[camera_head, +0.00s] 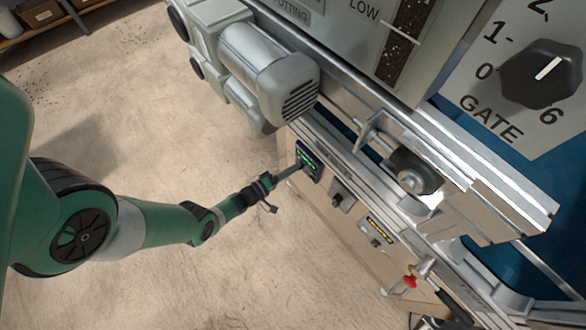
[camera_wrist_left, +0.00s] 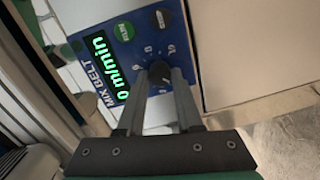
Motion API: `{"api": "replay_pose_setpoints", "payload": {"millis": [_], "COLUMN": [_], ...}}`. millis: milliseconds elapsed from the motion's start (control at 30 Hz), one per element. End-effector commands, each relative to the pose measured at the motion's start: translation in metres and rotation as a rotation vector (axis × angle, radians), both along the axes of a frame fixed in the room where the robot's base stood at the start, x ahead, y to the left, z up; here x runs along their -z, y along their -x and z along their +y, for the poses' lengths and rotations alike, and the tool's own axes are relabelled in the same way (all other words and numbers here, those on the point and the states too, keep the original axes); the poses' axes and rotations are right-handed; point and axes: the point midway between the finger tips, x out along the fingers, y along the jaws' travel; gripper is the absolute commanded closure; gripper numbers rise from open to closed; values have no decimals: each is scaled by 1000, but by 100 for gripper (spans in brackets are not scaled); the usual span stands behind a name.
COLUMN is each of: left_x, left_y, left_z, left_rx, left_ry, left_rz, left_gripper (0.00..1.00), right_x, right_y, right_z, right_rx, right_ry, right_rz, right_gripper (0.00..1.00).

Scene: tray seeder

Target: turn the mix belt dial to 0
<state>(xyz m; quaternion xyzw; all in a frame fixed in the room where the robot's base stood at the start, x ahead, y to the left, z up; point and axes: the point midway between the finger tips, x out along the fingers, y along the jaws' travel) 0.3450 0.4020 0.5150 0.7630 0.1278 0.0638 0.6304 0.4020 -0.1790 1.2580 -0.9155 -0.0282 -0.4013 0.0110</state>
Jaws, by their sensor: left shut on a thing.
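The mix belt panel (camera_wrist_left: 127,48) is blue, with a green button, a black button and a lit green display (camera_wrist_left: 109,71) reading "0 m/min". It also shows small in the head view (camera_head: 309,157) on the machine's side. The mix belt dial (camera_wrist_left: 160,71) is a small dark knob on this panel. My left gripper (camera_wrist_left: 161,76) has its two fingers on either side of the dial and is shut on it. In the head view my left gripper (camera_head: 300,168) reaches the panel from the left. The dial's pointer is hard to make out.
A large black gate dial (camera_head: 542,74) is at the upper right. A grey motor (camera_head: 262,75) juts out above the panel. A switch box (camera_head: 341,196) and a red knob (camera_head: 410,281) lie further along the frame. The floor on the left is clear.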

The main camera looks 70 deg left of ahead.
Motion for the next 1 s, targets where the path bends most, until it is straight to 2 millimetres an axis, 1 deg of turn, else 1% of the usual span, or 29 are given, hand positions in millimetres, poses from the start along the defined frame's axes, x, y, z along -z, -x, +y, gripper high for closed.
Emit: {"api": "replay_pose_setpoints", "payload": {"millis": [500, 533, 667, 700, 1000], "left_x": [-1, -1, 0, 0, -1], "left_y": [0, 0, 0, 0, 3], "left_z": [0, 0, 0, 0, 0], "left_rx": [0, 0, 0, 0, -1], "left_ry": [20, 20, 19, 19, 20], "left_rz": [-10, -10, -8, -8, -7], "left_gripper": [100, 60, 37, 35, 35], "right_x": [0, 0, 0, 0, -1], "right_y": [0, 0, 0, 0, 0], "right_z": [0, 0, 0, 0, 0], "right_rx": [0, 0, 0, 0, 0], "right_ry": [0, 0, 0, 0, 0], "right_rz": [0, 0, 0, 0, 0], "right_gripper": [100, 100, 100, 100, 100]}}
